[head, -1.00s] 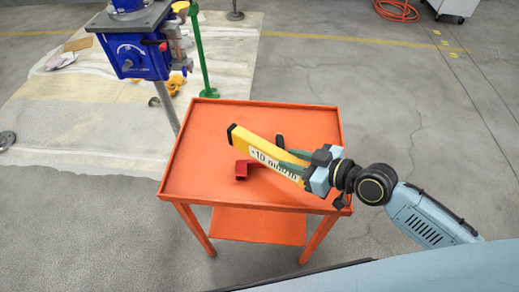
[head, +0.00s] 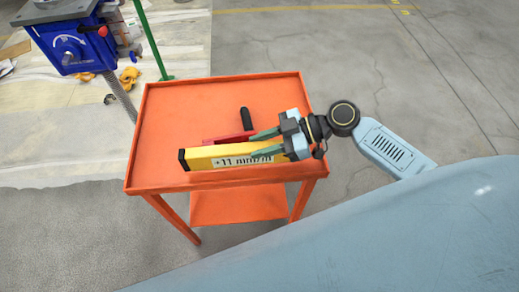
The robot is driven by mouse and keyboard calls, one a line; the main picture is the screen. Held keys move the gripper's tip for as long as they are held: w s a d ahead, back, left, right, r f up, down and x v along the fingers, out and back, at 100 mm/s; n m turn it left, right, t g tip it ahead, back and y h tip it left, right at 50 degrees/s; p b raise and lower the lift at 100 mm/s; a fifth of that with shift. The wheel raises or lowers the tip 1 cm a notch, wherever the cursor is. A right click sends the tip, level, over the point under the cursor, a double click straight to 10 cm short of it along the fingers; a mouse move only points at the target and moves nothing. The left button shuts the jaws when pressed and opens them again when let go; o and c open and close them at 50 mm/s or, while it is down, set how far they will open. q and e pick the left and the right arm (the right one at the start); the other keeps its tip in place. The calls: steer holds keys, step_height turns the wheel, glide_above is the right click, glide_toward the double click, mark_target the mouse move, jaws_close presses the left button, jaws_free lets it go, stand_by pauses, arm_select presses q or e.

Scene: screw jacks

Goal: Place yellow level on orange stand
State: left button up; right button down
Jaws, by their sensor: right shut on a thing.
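My left gripper is not in view.
A red tool (head: 228,138) with a black handle (head: 245,119) lies on the stand just behind the level, partly hidden. The back of the tray is clear. A blue machine (head: 70,46) and a green post (head: 150,40) stand at the upper left.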

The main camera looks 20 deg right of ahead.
step_height(320, 180, down, 3)
steer(key=shift+f, duration=0.15)
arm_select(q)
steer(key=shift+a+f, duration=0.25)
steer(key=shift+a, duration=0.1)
arm_select(e)
steer(key=shift+f, duration=0.15)
steer(key=c, duration=1.1)
jaws_free()
steer(key=shift+d, duration=0.1)
arm_select(q)
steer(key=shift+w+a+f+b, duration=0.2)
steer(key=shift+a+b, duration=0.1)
steer(key=shift+b, duration=0.15)
arm_select(e)
steer(key=v, duration=1.2)
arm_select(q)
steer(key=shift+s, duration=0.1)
arm_select(e)
steer(key=shift+s, duration=0.1)
